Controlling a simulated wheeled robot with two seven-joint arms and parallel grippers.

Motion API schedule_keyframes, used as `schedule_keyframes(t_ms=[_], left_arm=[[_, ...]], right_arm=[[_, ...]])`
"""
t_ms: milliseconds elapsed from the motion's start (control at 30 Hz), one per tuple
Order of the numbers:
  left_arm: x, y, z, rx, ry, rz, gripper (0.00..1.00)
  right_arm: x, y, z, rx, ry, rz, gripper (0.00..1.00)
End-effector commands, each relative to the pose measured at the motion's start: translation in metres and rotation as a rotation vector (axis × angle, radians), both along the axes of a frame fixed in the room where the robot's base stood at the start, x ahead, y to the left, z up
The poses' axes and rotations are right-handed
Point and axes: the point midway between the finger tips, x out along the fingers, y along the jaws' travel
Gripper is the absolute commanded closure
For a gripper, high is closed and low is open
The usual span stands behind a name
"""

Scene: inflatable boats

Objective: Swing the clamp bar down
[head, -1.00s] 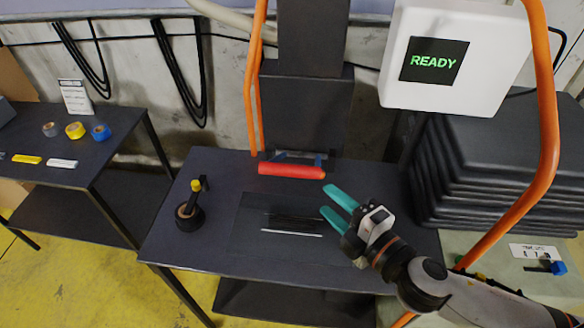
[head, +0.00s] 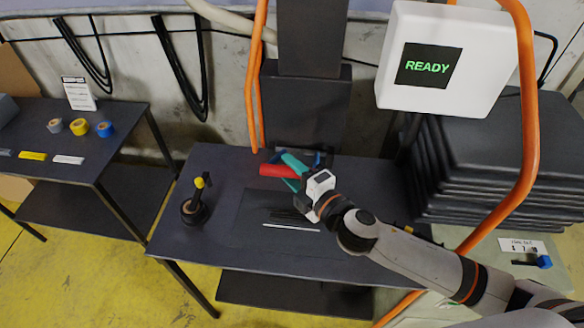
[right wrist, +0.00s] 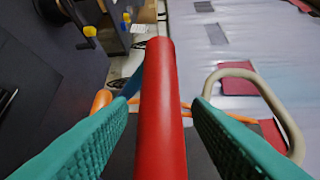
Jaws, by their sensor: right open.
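The red clamp bar (head: 277,170) sits at the back of the dark bench, in front of the black upright machine, on blue side arms (head: 318,157). My right gripper (head: 288,173) is at the bar, its teal fingers covering the bar's right part in the head view. In the right wrist view the red bar (right wrist: 162,120) runs lengthwise between the two open fingers, with a gap visible on each side. My left gripper is not in view.
A dark pad with thin strips (head: 290,226) lies mid-bench. An orange hose (head: 527,130) hangs at right. The white box (head: 447,60) reads READY. A side table (head: 70,165) holds tape rolls.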

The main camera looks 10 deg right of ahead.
Motion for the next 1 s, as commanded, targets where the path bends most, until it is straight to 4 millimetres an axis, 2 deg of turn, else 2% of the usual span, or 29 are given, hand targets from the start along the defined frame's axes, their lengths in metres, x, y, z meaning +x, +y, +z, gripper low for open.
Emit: schedule_keyframes(t_ms=[233,500,767,1000], left_arm=[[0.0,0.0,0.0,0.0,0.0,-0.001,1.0],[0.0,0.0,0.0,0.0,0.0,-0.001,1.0],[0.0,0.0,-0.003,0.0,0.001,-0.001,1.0],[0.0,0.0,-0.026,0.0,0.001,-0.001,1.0]], right_arm=[[0.0,0.0,0.0,0.0,0.0,0.0,0.55],[0.0,0.0,0.0,0.001,0.0,0.0,0.99],[0.0,0.0,-0.002,-0.001,-0.001,-0.001,1.0],[-0.008,0.003,-0.019,-0.009,-0.033,0.0,1.0]])
